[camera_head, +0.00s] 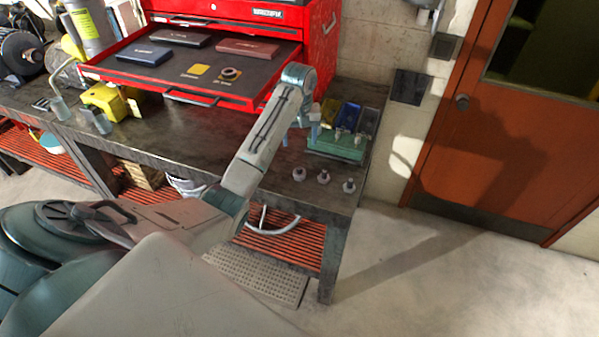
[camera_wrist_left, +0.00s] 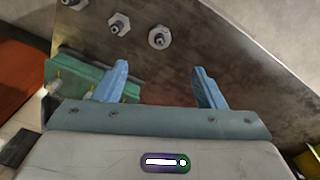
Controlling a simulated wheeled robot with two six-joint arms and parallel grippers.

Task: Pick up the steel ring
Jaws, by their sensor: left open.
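A small round ring-like part (camera_head: 229,74), probably the steel ring, lies in the open red drawer (camera_head: 230,97). It is too small to tell its material. My left gripper (camera_head: 300,134) is to the right of the drawer, low over the bench and beside a green block. In the left wrist view, the blue fingers of the left gripper (camera_wrist_left: 160,82) are spread apart with nothing between them. The ring does not show in that view. My right gripper is in neither view.
The green block (camera_head: 337,150) holds several pegs near the bench's right end. Three small motor-like parts (camera_head: 323,177) stand in front of it. The bench top (camera_head: 180,130) below the drawer is mostly bare.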

